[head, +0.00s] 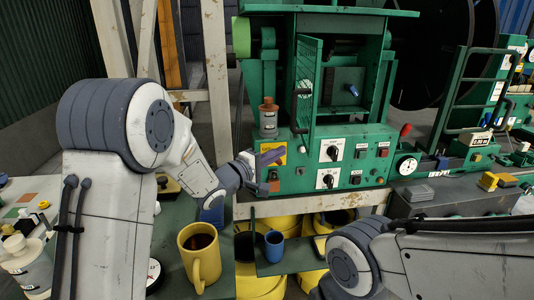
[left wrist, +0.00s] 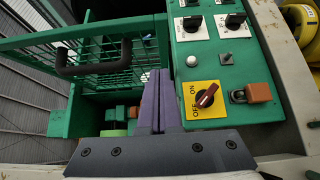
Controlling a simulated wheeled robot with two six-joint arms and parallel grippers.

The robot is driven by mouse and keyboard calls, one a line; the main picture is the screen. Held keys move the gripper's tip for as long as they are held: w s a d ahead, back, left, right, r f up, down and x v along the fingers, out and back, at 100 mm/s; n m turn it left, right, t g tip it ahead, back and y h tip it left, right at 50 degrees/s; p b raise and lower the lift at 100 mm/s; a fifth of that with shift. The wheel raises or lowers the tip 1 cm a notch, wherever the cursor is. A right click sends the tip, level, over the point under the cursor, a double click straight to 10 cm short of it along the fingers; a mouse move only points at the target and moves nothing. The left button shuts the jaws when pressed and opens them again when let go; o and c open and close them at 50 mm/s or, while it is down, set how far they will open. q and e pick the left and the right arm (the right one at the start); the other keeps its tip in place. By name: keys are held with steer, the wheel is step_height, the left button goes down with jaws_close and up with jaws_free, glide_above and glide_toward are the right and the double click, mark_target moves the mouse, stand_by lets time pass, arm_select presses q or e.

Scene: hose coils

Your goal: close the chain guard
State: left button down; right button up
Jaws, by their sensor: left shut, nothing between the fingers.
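The chain guard is a green mesh door (head: 308,75) on the green machine. It stands swung open, seen nearly edge-on, and the machine's opening beside it is uncovered. In the left wrist view the mesh guard (left wrist: 110,52) lies at upper left with a black bar handle (left wrist: 94,68). My left gripper (head: 278,154) is shut and empty in front of the control panel, below the guard and apart from it. Its purple fingers (left wrist: 158,90) point up between the guard and the panel in the wrist view. My right gripper is out of view; only my right arm shows.
The control panel (head: 356,158) carries knobs, buttons and a yellow ON/OFF plate (left wrist: 206,100) close to my left fingers. A yellow mug (head: 203,258) and a blue mug (head: 274,246) stand below.

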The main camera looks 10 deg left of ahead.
mark_target(306, 146)
arm_select(q)
steer(key=d, duration=0.1)
steer(key=w+d+p, duration=0.1)
steer(key=d, duration=0.1)
steer(key=w+d+p, duration=0.1)
steer(key=shift+d+r, duration=0.1)
steer(key=shift+d, duration=0.5)
